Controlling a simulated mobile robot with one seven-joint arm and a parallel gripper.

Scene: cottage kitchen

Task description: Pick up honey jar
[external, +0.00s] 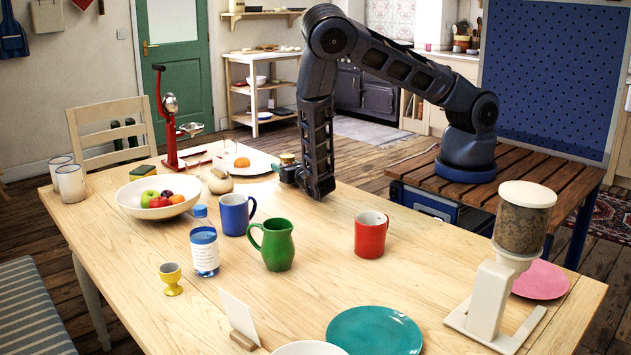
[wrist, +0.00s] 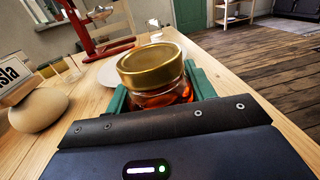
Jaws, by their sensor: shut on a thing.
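The honey jar (wrist: 155,75) is a small glass jar with amber contents and a gold lid. It fills the middle of the wrist view, upright between the green fingers of my gripper (wrist: 160,98). The fingers are shut on its sides. In the external view my gripper (external: 287,172) is at the far part of the wooden table, and only the jar's gold lid (external: 287,158) shows clearly beside it. The jar's lower part is hidden by my gripper, so I cannot tell whether it touches the table.
A rounded stone-like holder (external: 220,181) with a card stands left of my gripper. A white plate (external: 258,165) and a red stand (external: 170,125) are behind. A fruit bowl (external: 157,197), blue mug (external: 236,214), green jug (external: 275,244) and red mug (external: 370,234) stand nearer.

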